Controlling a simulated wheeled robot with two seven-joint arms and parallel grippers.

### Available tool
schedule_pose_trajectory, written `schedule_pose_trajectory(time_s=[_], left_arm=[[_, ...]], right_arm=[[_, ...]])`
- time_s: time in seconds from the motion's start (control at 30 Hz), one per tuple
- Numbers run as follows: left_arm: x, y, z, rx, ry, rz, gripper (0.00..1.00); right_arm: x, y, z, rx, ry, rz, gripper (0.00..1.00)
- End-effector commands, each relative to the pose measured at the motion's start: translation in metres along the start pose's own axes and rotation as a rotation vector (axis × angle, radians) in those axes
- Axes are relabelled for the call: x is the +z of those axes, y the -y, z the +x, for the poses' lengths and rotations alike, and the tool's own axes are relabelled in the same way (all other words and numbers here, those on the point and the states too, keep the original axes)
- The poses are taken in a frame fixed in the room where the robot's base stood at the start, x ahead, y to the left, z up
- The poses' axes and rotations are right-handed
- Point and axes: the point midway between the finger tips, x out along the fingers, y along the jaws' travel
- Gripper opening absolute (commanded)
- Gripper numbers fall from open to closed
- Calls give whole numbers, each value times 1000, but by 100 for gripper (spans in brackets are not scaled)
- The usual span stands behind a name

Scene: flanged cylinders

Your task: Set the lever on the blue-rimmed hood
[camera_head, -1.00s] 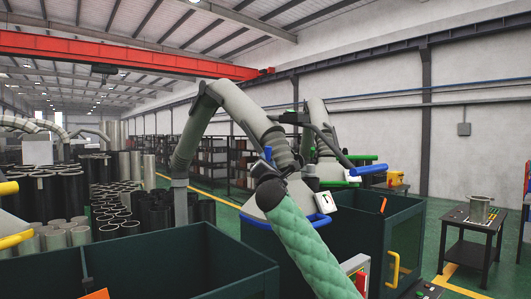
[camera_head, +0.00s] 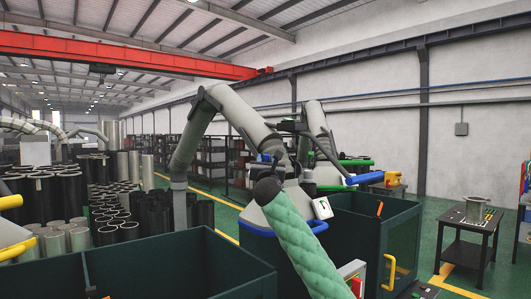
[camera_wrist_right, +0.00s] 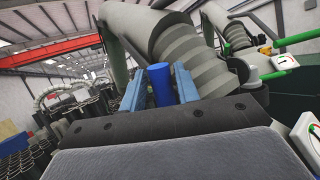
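The blue-rimmed hood (camera_head: 292,196) hangs at the end of a grey jointed duct in the head view, behind my green-sleeved right arm. Its blue rim (camera_head: 318,226) is partly hidden by that arm. My right gripper (camera_head: 270,158) is up at the hood's neck. In the right wrist view, its two blue fingers (camera_wrist_right: 159,88) stand on either side of an upright blue cylinder (camera_wrist_right: 160,84), which looks like the lever's grip. Narrow gaps seem to show beside it; contact is unclear. A blue bar handle (camera_head: 365,178) sticks out right of the hood. My left gripper is out of view.
A green-rimmed hood (camera_head: 334,187) hangs just behind, and a yellow rim (camera_head: 15,248) shows at the left edge. Dark green crates (camera_head: 190,262) stand below. A black table (camera_head: 468,224) with a metal flanged cylinder (camera_head: 477,208) stands at right. Steel and black pipes fill the left.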

Motion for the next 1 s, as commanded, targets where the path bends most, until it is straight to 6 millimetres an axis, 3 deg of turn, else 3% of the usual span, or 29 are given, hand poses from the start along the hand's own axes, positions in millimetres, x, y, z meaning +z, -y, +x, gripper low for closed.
schedule_pose_trajectory(time_s=[0.2,0.57,0.6,0.77,1.0], left_arm=[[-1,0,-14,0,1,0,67],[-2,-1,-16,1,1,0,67],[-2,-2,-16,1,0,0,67],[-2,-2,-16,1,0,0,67],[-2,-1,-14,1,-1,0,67]], right_arm=[[1,0,21,-1,-1,2,31],[-1,0,26,0,0,0,31],[-1,0,26,0,0,0,29],[-1,0,26,-1,0,1,0],[-1,1,25,-1,2,2,0]])
